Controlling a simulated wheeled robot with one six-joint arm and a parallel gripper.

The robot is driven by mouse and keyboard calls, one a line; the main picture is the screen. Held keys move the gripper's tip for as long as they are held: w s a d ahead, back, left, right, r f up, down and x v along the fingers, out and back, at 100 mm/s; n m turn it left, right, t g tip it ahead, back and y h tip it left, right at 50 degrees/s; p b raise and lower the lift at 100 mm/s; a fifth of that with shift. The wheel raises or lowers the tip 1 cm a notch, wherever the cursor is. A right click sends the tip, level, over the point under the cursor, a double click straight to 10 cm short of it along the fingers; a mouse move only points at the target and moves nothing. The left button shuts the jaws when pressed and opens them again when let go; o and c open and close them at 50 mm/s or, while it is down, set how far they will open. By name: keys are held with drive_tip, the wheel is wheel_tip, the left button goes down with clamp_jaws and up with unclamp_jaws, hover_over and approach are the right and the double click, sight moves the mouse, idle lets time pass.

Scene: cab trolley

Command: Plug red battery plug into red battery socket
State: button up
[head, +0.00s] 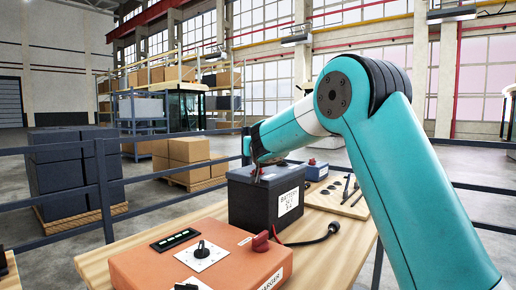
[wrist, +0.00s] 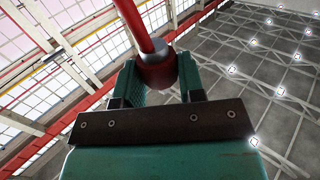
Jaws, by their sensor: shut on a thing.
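My gripper (wrist: 157,88) is shut on a dark red, round plug (wrist: 157,72) with a grey collar and a thick red cable in the wrist view. In the head view my gripper (head: 257,166) is at the left part of the black battery's top; a small red bit shows beneath it. The black battery (head: 252,205) with a white label stands on the wooden bench. Whether the plug touches the battery cannot be told. I cannot make out the red battery socket; the gripper and the battery's upper edge may hide it.
An orange charger box (head: 190,265) with a knob and a red part (head: 261,241) stands in front. A black cable end (head: 333,228) lies right of the battery. Dark railings (head: 103,190) surround the bench.

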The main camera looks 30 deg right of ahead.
drive_tip(key=shift+f+b, duration=1.25)
drive_tip(key=shift+f, duration=1)
drive_tip(key=shift+s+b, duration=0.1)
drive_tip(key=shift+b, duration=0.65)
idle(0.5)
drive_tip(key=shift+f+b, duration=1.05)
drive_tip(key=shift+b, duration=0.05)
drive_tip(key=o, duration=1.1)
drive_tip(key=b+v, duration=0.2)
drive_tip(key=v, duration=1.5)
drive_tip(key=shift+s+a+b, duration=0.1)
drive_tip(key=shift+s+b, duration=0.1)
drive_tip(key=shift+b, duration=0.1)
drive_tip(key=shift+a, duration=0.1)
